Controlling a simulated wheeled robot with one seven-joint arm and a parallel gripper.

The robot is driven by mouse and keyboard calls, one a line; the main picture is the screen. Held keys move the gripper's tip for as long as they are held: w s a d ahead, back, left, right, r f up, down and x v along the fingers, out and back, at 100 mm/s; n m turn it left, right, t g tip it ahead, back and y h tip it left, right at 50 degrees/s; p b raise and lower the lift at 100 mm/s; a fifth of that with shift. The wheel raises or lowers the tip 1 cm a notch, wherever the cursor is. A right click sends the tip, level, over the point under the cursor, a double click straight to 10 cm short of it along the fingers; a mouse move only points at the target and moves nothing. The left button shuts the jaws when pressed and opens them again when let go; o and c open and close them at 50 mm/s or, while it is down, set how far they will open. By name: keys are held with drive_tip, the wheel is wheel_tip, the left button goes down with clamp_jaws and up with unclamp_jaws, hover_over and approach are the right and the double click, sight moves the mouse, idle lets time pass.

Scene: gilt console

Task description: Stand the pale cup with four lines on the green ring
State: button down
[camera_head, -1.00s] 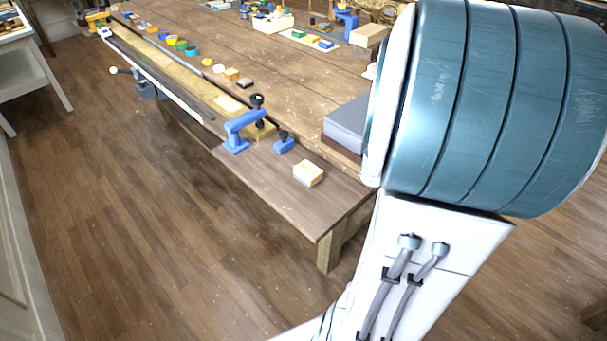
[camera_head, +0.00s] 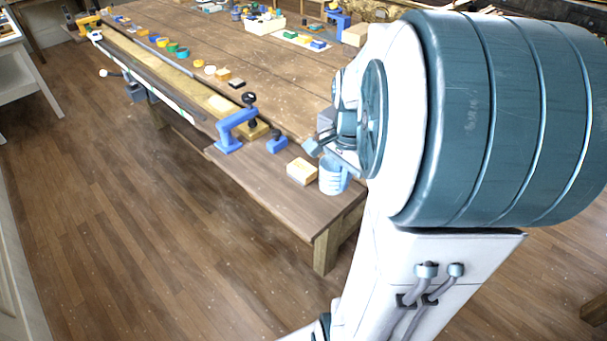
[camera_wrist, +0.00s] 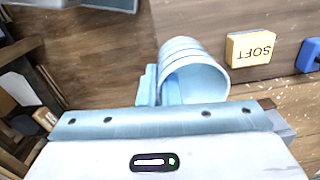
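The pale blue cup (camera_head: 333,178) with dark lines around it is at the near corner of the bench, beside a small wooden block. In the wrist view the cup (camera_wrist: 197,75) is tilted with its mouth toward the camera. My gripper (camera_wrist: 160,84) has one finger inside the cup and one outside, shut on its wall. In the head view my gripper (camera_head: 338,157) is partly hidden by my arm. I cannot tell whether the cup touches the bench. The green ring (camera_head: 172,47) lies far along the bench in a row of coloured pieces.
A blue clamp (camera_head: 235,128) and a small blue knobbed piece (camera_head: 277,143) stand farther left on the bench (camera_head: 275,195). A teal ring (camera_head: 182,53) and a yellow ring (camera_head: 162,42) flank the green one.

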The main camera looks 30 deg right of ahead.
drive_tip(key=w+a+f, duration=0.1)
drive_tip(key=w+a, duration=0.1)
drive_tip(key=w+a+f, duration=0.1)
drive_tip(key=w+f, duration=0.1)
drive_tip(key=shift+a+f, duration=0.1)
drive_tip(key=shift+a, duration=0.25)
drive_tip(key=shift+f+p, duration=0.45)
drive_tip(key=shift+f, duration=1.6)
drive_tip(key=shift+f, duration=0.1)
drive_tip(key=shift+f, duration=0.15)
drive_tip(key=c, duration=1.6)
unclamp_jaws()
drive_tip(key=shift+r, duration=0.2)
